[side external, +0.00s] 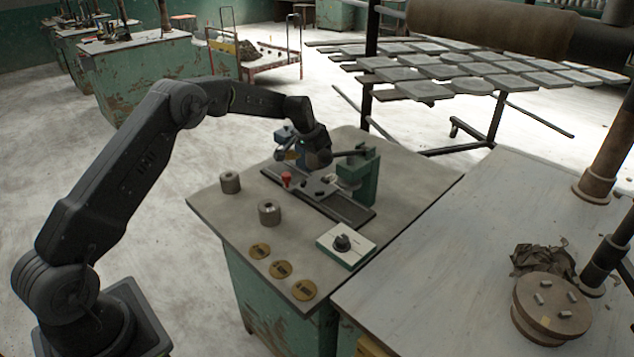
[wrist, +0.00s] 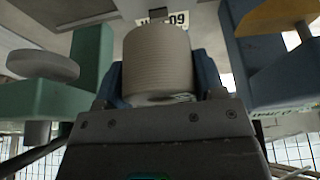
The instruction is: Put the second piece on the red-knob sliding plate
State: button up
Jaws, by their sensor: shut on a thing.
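My gripper (side external: 284,146) is over the far part of the bench, above and close to the sliding plate (side external: 313,187) with its red knob (side external: 287,178). In the wrist view its blue fingers are shut on a pale ridged cylindrical piece (wrist: 157,62), one finger on each side. The held piece is hard to make out in the side view, and whether it touches the plate cannot be told. Two grey-brown cylinders (side external: 230,182) (side external: 269,212) stand on the bench left of the plate.
A green press (side external: 358,178) with a dark lever stands right beside my gripper. A dark rail (side external: 345,208) runs under the plate. A box with a black knob (side external: 345,246) and brass discs (side external: 281,269) lie nearer the front. The bench's left corner is clear.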

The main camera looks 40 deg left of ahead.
aim_at(308, 155)
notch_tip(308, 155, down, 7)
jog(key=shift+f, duration=0.2)
jog(key=shift+f, duration=0.1)
jog(key=o, duration=1.1)
jog(key=shift+f, duration=0.1)
jog(key=v, duration=1.2)
jog(key=shift+s, duration=0.1)
